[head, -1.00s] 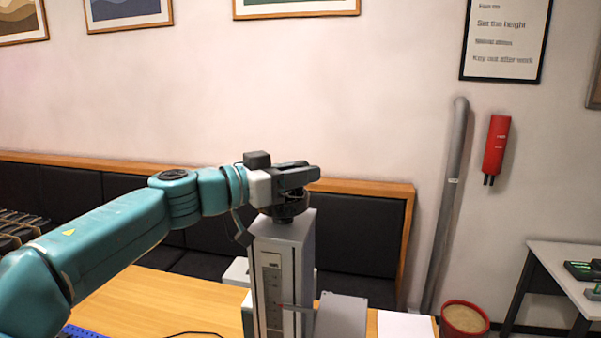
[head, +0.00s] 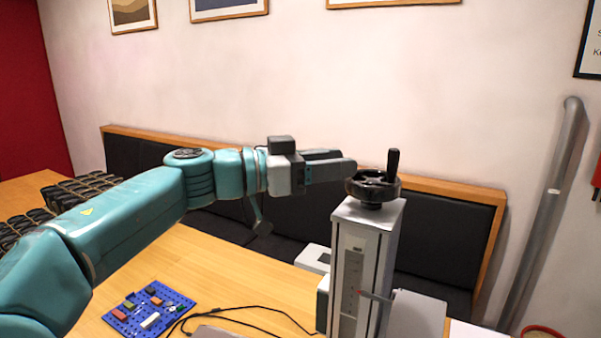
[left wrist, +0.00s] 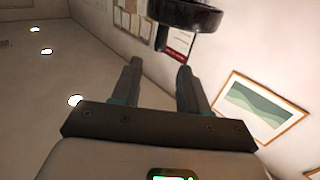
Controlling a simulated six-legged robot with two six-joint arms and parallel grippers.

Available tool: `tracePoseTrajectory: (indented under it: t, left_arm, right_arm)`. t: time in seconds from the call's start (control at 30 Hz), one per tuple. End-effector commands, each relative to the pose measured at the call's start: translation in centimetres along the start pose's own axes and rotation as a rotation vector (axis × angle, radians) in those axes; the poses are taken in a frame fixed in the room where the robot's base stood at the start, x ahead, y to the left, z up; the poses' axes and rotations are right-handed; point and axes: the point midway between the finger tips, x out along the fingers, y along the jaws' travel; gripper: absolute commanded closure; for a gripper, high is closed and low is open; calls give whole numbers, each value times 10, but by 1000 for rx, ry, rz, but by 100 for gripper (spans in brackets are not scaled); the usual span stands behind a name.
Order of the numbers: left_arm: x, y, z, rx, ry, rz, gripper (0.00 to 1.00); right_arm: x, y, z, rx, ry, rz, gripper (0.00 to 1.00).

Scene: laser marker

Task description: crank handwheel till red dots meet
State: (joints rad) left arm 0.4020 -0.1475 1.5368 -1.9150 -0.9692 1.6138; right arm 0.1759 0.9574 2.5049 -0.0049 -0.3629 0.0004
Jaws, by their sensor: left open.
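The black handwheel (head: 374,188) with its upright crank knob (head: 393,163) sits on top of the grey laser marker column (head: 366,235). A small red pointer (head: 375,294) sticks out low on the column's front. I cannot make out the red dots. My left gripper (head: 352,168) is just left of the wheel at about its height, with its fingers pointing toward it. In the left wrist view the two fingers (left wrist: 158,75) are apart with nothing between them, and the wheel (left wrist: 185,15) shows beyond their tips. My right gripper is not in view.
A blue board (head: 150,310) with small coloured blocks lies on the wooden table (head: 235,268), with a black cable (head: 240,306) beside it. A black padded bench (head: 290,220) runs along the wall.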

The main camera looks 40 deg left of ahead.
Motion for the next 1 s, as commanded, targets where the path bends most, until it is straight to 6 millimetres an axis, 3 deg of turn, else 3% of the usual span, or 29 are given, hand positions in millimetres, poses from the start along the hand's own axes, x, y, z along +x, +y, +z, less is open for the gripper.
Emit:
tracePoseTrajectory:
  t: [0.1,0.3,1.0]
  left_arm:
    - [-28,-1,2,2,0,-5,56]
    - [-52,-1,0,0,1,-2,56]
    - [-57,0,-1,0,1,1,56]
  right_arm:
    - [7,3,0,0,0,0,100]
    - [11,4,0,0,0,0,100]
    - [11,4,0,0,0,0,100]
